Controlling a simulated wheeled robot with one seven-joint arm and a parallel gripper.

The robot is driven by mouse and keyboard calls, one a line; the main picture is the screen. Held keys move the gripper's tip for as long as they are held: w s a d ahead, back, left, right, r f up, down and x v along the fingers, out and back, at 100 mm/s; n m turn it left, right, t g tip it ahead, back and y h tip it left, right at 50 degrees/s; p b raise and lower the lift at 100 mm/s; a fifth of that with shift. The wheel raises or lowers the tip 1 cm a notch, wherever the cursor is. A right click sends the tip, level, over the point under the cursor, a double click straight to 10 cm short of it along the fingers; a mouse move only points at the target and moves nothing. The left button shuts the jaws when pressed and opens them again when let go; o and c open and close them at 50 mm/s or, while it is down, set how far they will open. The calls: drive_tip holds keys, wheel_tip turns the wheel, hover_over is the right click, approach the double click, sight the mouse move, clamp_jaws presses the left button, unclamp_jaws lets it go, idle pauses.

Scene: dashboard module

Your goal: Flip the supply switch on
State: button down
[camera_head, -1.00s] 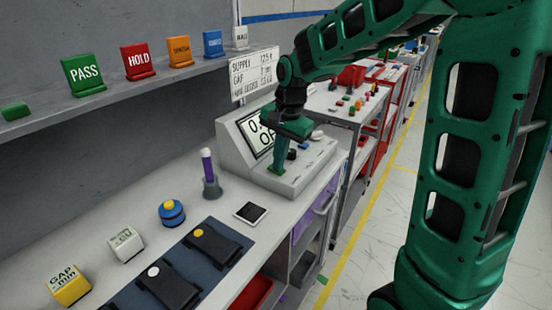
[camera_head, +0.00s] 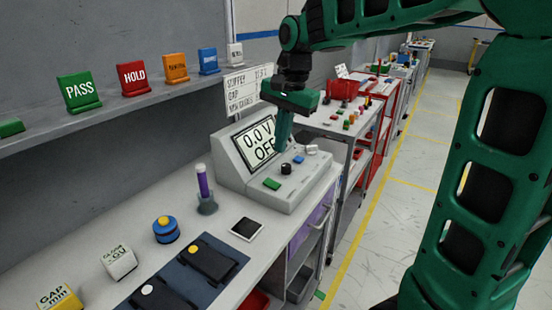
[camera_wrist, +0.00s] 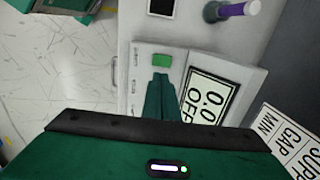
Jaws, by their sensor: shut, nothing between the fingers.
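The grey supply unit (camera_head: 228,158) stands on the bench, and its screen (camera_head: 258,142) reads "0.0 V OFF". A green switch (camera_head: 272,184) sits at the near left of its sloped panel, with a black knob (camera_head: 286,169) and a blue button (camera_head: 298,159) behind it. My gripper (camera_head: 284,146) is shut and empty, pointing down above the panel's back part by the screen, apart from the green switch. In the wrist view the green switch (camera_wrist: 161,60) shows just beyond my fingertips (camera_wrist: 160,78); the knob is hidden there.
A sign (camera_head: 247,90) hangs behind the unit. The shelf (camera_head: 110,105) holds several labelled signs.

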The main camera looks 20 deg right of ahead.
sight(268, 181)
drive_tip(key=shift+s+d+r, duration=0.1)
drive_tip(key=shift+r, duration=0.6)
drive_tip(key=shift+s+d+r, duration=0.1)
drive_tip(key=shift+r, duration=0.55)
drive_tip(key=shift+a, duration=0.1)
drive_tip(key=shift+w+a+r, duration=0.15)
drive_tip(key=shift+w+a, duration=0.15)
drive_tip(key=shift+w, duration=0.2)
drive_tip(key=f, duration=0.4)
drive_tip(key=w+a+f, duration=0.1)
drive_tip(key=f, duration=0.4)
drive_tip(key=w+f, duration=0.1)
drive_tip(key=f, duration=0.3)
drive_tip(key=shift+w+a+f, duration=0.15)
drive_tip(key=shift+a+f, duration=0.15)
drive_tip(key=shift+f, duration=0.1)
